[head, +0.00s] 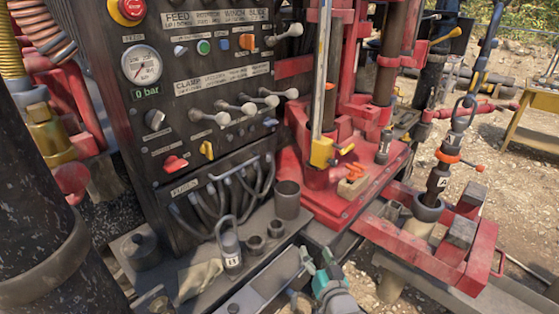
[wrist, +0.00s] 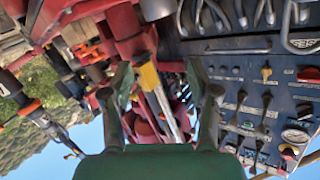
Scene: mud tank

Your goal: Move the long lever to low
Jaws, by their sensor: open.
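No label in view marks the long lever, and I cannot tell for sure which it is. The control panel (head: 200,75) has one lever with a grey knob (head: 285,35) at its upper right and a row of several grey-knobbed levers (head: 238,109) lower down. A yellow-handled lever (head: 447,35) sits on the red rig at upper right. My gripper (head: 317,258) is low in the head view, in front of the red base and apart from these levers. In the wrist view my gripper (wrist: 158,85) is open and empty, with the panel (wrist: 250,100) to the right.
A tall silver bar with a yellow foot (head: 321,152) stands on the red base (head: 345,205); it also shows beyond my fingers in the wrist view (wrist: 149,76). A shelf with cups (head: 287,200) and a shackle (head: 231,250) lies left of my gripper. Hoses hang below the panel.

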